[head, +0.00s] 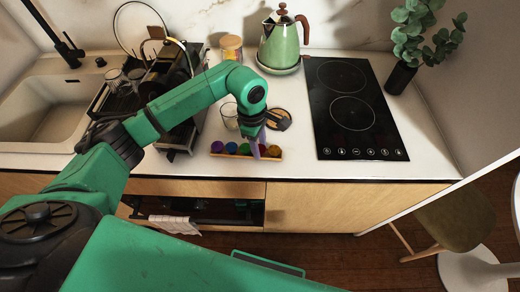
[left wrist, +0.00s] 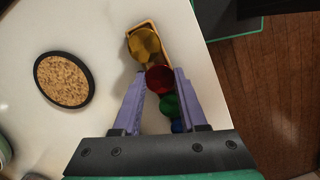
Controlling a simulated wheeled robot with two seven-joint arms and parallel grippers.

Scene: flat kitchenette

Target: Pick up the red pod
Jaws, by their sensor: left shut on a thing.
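The red pod (left wrist: 159,79) sits between the two purple fingertips of my left gripper (left wrist: 160,78) in the left wrist view. The gripper is shut on it. In the head view, my left gripper (head: 262,143) points down over the right part of a narrow wooden pod tray (head: 247,157) near the counter's front edge. The fingers mostly hide the red pod there. I cannot tell whether it is clear of the tray (left wrist: 138,27). My right gripper is in neither view.
Beside the red pod are a yellow pod (left wrist: 144,43) and a green pod (left wrist: 170,105). A round dark-rimmed coaster (left wrist: 64,79) lies nearby. A glass (head: 229,115) stands behind the tray. The black hob (head: 352,108) is at right, a green kettle (head: 280,47) behind.

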